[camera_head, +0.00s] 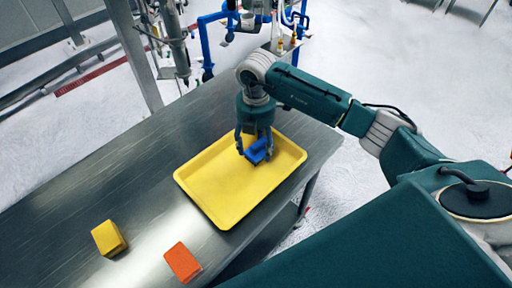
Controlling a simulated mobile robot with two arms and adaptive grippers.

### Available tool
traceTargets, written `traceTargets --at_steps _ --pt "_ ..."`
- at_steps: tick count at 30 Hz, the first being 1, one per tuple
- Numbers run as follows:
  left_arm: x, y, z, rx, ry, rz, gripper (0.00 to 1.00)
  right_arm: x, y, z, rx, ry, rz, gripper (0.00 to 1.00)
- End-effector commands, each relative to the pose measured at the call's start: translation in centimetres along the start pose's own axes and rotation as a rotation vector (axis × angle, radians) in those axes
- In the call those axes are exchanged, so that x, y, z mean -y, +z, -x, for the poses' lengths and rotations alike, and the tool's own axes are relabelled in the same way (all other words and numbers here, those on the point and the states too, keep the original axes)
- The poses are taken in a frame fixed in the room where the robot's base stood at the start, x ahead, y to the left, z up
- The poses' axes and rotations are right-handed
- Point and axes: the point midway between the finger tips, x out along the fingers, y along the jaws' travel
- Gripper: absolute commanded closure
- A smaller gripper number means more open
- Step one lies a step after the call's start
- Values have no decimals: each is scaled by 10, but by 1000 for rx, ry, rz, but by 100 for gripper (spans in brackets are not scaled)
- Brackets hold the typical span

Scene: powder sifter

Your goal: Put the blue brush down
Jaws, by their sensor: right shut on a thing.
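My right gripper (254,150) is shut on the blue brush (257,153). It holds the brush over the right part of the yellow tray (213,207), close to the tray's floor. I cannot tell whether the brush touches the tray. The gripper's fingers hide part of the brush. My left gripper is not in view.
The tray lies on a steel table (150,163). A yellow block (108,238) and an orange block (182,262) lie on the table at the lower left. The table's left part is clear. Blue pipework (207,45) stands beyond the table's far end.

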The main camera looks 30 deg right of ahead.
Motion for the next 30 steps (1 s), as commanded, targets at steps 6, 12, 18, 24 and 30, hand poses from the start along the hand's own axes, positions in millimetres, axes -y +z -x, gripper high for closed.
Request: traceTargets --at_steps 6,12,18,24,30 --pt "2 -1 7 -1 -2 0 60 0 0 -22 0 0 1 61" --pt "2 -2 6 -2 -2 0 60 0 0 -23 0 1 1 61" --pt "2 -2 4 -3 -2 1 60 0 0 -26 0 0 1 32" --pt "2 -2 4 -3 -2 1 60 0 0 -26 0 0 1 21" --pt "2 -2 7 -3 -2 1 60 0 0 -22 0 1 1 21"
